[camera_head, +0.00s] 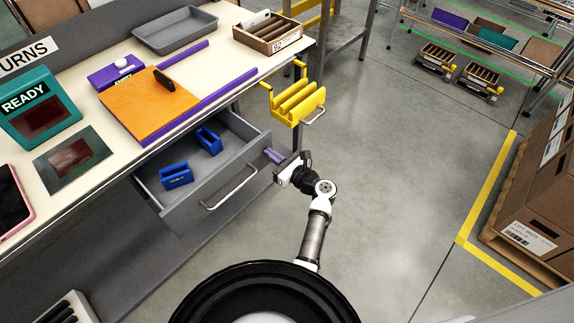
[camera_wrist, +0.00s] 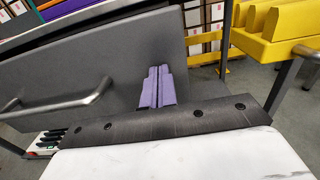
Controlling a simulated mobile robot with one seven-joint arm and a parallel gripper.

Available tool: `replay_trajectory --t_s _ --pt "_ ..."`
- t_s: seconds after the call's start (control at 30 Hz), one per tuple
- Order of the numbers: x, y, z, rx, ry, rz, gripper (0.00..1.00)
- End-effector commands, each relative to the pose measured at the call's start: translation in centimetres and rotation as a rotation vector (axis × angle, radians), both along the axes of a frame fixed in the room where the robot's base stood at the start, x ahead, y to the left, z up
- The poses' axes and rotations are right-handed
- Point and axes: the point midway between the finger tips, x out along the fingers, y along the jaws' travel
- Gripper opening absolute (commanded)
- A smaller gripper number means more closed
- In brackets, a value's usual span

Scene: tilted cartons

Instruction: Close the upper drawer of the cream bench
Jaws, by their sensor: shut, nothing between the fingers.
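The cream bench (camera_head: 225,62) stands at the left. Its grey upper drawer (camera_head: 196,216) is pulled out, with blue holders (camera_head: 176,176) inside and a bar handle (camera_head: 230,188) on its front. My gripper (camera_head: 273,155) has purple fingers, pressed together and empty, at the right end of the drawer front. In the wrist view the fingers (camera_wrist: 157,88) point at the grey front panel (camera_wrist: 125,65), to the right of the handle (camera_wrist: 60,106). I cannot tell whether the fingertips touch the panel. The drawer's runners are hidden.
A yellow rack (camera_head: 298,103) hangs at the bench end, just beyond the drawer's right corner. The benchtop holds an orange board (camera_head: 150,105), a grey tray (camera_head: 175,30) and a teal READY stand (camera_head: 40,108). Open floor (camera_head: 390,170) lies right of my arm; cartons (camera_head: 540,200) stand far right.

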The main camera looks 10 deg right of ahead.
Motion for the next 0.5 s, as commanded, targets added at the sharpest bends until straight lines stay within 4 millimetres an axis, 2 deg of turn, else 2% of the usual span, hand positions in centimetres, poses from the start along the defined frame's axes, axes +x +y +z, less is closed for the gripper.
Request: replay_trajectory --t_s 0.03,0.2,0.5 --pt "1.3 1.1 0.0 0.0 -0.001 0.006 0.0" --pt "5.2 3.9 -0.2 -0.001 -0.002 0.006 0.0" --pt "11.1 8.2 -0.3 -0.001 -0.003 0.004 0.0"
